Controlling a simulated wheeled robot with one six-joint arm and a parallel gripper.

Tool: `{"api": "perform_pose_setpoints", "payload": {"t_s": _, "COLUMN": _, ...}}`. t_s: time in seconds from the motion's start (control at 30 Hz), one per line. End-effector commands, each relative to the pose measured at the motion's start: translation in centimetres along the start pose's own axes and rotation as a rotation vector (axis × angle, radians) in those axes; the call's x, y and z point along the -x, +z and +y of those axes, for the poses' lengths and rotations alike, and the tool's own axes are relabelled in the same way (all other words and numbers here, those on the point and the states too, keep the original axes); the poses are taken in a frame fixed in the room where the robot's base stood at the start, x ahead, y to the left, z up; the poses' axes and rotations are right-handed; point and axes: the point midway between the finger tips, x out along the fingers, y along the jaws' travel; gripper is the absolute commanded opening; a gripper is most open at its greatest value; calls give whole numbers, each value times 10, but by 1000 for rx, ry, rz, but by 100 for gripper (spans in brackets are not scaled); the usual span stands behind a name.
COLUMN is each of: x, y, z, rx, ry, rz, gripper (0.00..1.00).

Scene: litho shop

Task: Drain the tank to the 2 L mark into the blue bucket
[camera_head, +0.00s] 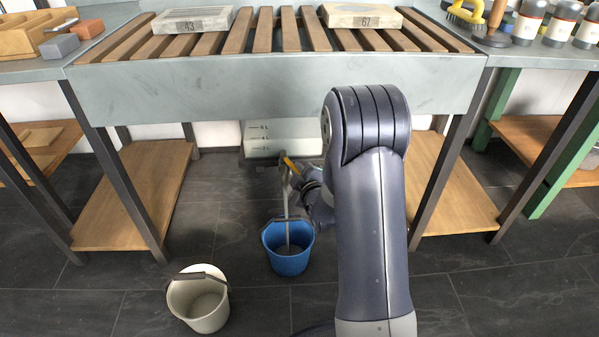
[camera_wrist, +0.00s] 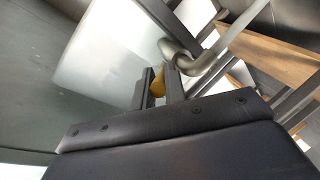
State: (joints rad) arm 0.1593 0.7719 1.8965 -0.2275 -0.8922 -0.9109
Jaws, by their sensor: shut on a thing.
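The pale tank (camera_head: 300,146) sits under the slatted table, with marks 4 L and 2 L on its front; I cannot make out the liquid level. It also shows in the wrist view (camera_wrist: 100,60). A metal tap with a yellow handle (camera_head: 289,163) is in front of it. My gripper (camera_wrist: 158,84) is shut on the yellow handle, partly hidden between the fingers. A pale stream (camera_head: 287,204) runs from the metal spout (camera_wrist: 190,62) down into the blue bucket (camera_head: 290,262), which stands upright on the floor below.
A cream bucket (camera_head: 203,313) stands on the floor at front left. Wooden shelves (camera_head: 135,200) and table legs flank the tank on both sides. Stones marked 43 (camera_head: 192,20) and 67 (camera_head: 362,16) lie on the slats. The dark floor between the buckets is clear.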

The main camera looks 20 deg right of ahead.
Motion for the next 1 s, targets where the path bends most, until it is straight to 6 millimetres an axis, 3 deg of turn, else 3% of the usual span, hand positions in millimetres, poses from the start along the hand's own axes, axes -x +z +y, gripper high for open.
{"api": "perform_pose_setpoints", "payload": {"t_s": 0.3, "x": 0, "y": 1, "z": -1, "rx": -1, "ry": -2, "rz": -3, "gripper": 0}}
{"api": "perform_pose_setpoints", "payload": {"t_s": 0.33, "x": 0, "y": 1, "z": -1, "rx": -1, "ry": -2, "rz": -3, "gripper": 14}}
{"api": "perform_pose_setpoints", "payload": {"t_s": 0.6, "x": 0, "y": 0, "z": 0, "rx": 0, "ry": -1, "rz": -1, "gripper": 34}}
{"api": "perform_pose_setpoints", "payload": {"t_s": 0.87, "x": 2, "y": 0, "z": 0, "rx": 0, "ry": -1, "rz": -1, "gripper": 34}}
{"api": "perform_pose_setpoints", "payload": {"t_s": 1.0, "x": 16, "y": 0, "z": 1, "rx": 0, "ry": -1, "rz": -2, "gripper": 34}}
